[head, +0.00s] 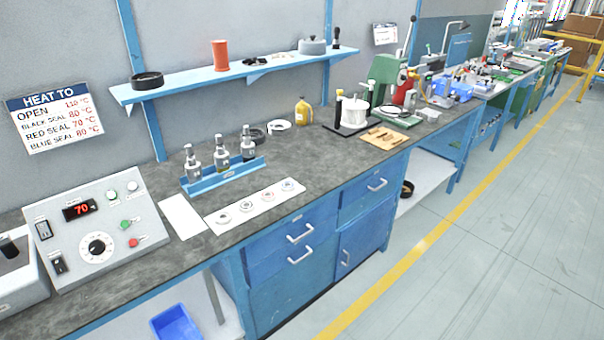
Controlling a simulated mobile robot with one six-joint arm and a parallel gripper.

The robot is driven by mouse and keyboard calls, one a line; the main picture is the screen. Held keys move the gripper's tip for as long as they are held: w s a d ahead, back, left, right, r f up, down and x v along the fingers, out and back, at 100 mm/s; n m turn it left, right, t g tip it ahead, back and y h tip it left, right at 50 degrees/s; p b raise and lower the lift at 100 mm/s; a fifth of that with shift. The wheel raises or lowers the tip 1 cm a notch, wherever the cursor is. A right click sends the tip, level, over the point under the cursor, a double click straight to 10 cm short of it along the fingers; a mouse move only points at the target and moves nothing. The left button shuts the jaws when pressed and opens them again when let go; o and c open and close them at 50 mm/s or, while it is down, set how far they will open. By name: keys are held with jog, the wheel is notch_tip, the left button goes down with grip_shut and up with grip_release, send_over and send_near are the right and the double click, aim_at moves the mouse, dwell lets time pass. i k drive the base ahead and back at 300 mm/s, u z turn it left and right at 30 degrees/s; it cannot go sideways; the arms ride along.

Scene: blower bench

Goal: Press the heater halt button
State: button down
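The heater control box (70,270) stands at the left end of the bench, its sloped grey panel facing up. Its display (79,209) shows 70 in red. A red button (133,242) sits at the lower right of the panel, just below a green button (125,224). Their labels are too small to read, so I cannot tell by text which is halt. A black dial (97,245) and dark switches (43,229) are to the left. My gripper is not in view.
A white sheet (182,217) and a strip with several rings (252,206) lie right of the box. Behind them, a blue rack (224,174) holds three metal fittings. A wall shelf (190,87) overhangs the bench. The floor (480,230) at right is clear.

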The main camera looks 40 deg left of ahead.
aim_at(133, 243)
jog(key=z, duration=0.5)
jog(key=k, duration=1.6)
jog(key=u, duration=1.6)
jog(key=i, duration=1)
